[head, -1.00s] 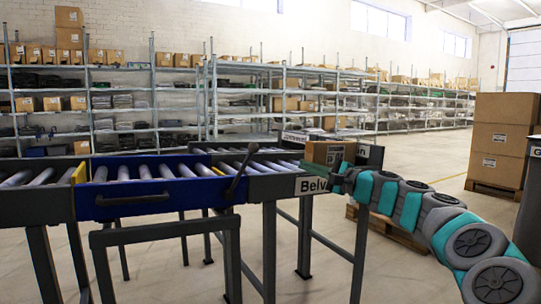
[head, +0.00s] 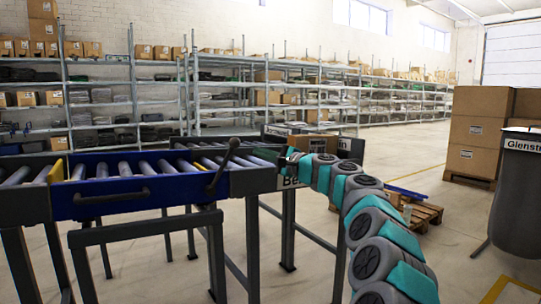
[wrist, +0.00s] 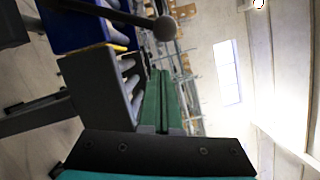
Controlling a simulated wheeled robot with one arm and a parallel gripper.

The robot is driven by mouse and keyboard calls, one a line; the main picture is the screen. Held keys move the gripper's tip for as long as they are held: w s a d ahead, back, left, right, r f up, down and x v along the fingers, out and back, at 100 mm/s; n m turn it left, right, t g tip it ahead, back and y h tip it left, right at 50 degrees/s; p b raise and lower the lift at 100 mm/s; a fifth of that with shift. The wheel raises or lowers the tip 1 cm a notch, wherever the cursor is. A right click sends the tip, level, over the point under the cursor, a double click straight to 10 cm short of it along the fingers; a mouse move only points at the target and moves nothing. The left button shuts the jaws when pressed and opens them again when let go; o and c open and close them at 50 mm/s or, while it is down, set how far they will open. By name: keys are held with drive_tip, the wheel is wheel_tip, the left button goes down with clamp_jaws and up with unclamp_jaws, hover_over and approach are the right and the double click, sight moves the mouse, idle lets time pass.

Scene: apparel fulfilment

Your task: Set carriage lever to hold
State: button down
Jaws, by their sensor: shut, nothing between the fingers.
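The carriage lever (head: 222,166) is a dark rod with a round knob at its top. It rises from the right end of the blue roller carriage (head: 100,204) and leans up and to the right. In the wrist view the lever's knob (wrist: 165,29) shows near the top, beyond my fingertips. My gripper (head: 264,154) is just right of the lever in the head view, apart from it. In the wrist view my gripper's green fingers (wrist: 160,73) are together with nothing between them. The lever's lower pivot is hard to make out.
A grey roller conveyor (head: 255,181) stands right of the carriage, its name sign partly hidden by my arm. A cardboard box (head: 318,143) sits behind my arm. A grey bin (head: 515,190) and stacked cartons (head: 480,130) stand right.

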drive_tip(key=a, duration=0.1)
drive_tip(key=a+r, duration=0.1)
drive_tip(key=a, duration=0.1)
drive_tip(key=shift+s+a+r, duration=0.15)
drive_tip(key=shift+s+r, duration=0.05)
drive_tip(key=shift+s, duration=0.05)
drive_tip(key=shift+a+r, duration=0.1)
drive_tip(key=s+a+r+n+g+h+b, duration=0.1)
drive_tip(key=s+a+r+n+h, duration=0.2)
drive_tip(key=s+a+n, duration=0.6)
drive_tip(key=shift+a+r+n+g+b, duration=0.35)
drive_tip(key=shift+a+n, duration=0.65)
drive_tip(key=shift+a, duration=1.05)
drive_tip(key=shift+a, duration=0.1)
